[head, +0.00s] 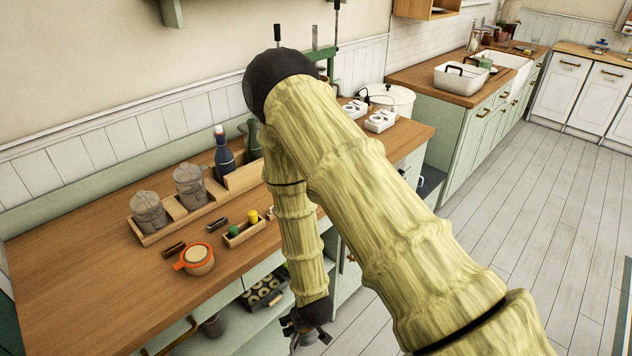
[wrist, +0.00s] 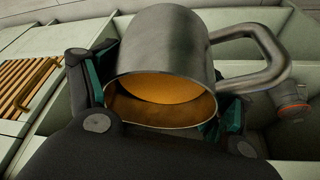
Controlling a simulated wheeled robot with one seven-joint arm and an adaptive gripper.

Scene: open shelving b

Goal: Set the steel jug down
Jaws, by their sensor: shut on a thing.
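The steel jug (wrist: 168,45) fills the middle of the wrist view. Its open mouth faces the camera, its inside looks orange-brown, and its looped handle sticks out to the right. My gripper (wrist: 162,98) is shut on the jug, with one teal-padded finger on each side of the body. In the head view my gripper (head: 306,328) is low in the picture, in front of the counter's shelves. I cannot clearly make out the jug there.
The wooden counter (head: 110,290) carries canisters, bottles, small boxes and an orange-rimmed pot (head: 198,259). Below it, open shelves hold a dark tray (head: 264,294) and a grey cup (head: 213,325). Floor (head: 520,220) to the right is clear. A slatted rack (wrist: 28,82) shows in the wrist view.

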